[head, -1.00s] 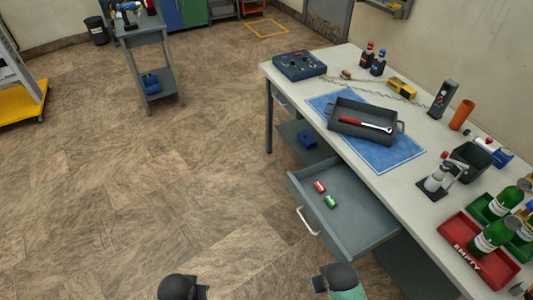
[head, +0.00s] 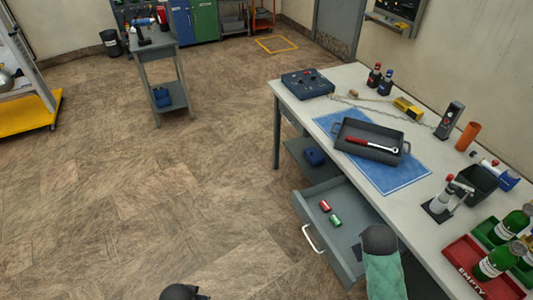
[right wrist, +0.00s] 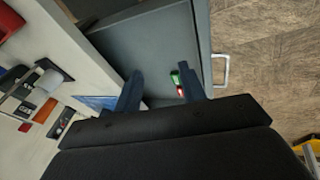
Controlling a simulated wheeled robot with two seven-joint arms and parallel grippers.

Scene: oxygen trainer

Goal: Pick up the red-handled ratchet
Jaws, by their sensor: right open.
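The red-handled ratchet (head: 371,145) lies in a dark grey tray (head: 343,125) on the workbench, its silver head towards the right. My right gripper (right wrist: 163,92) is open and empty, with its two fingers in the right wrist view above the open drawer. In the head view my right arm's end covers the drawer's right part, well in front of and below the tray. The ratchet does not show in the right wrist view. My left gripper (head: 183,292) shows only as a dark piece at the bottom edge of the head view; its fingers are not clear.
The tray stands on a blue mat (head: 405,180) on the workbench (head: 345,82). The open drawer (head: 314,205) juts out and holds a red and a green cylinder (head: 335,220). A bottle rack (head: 470,262) and a black bin (head: 478,182) stand to the right.

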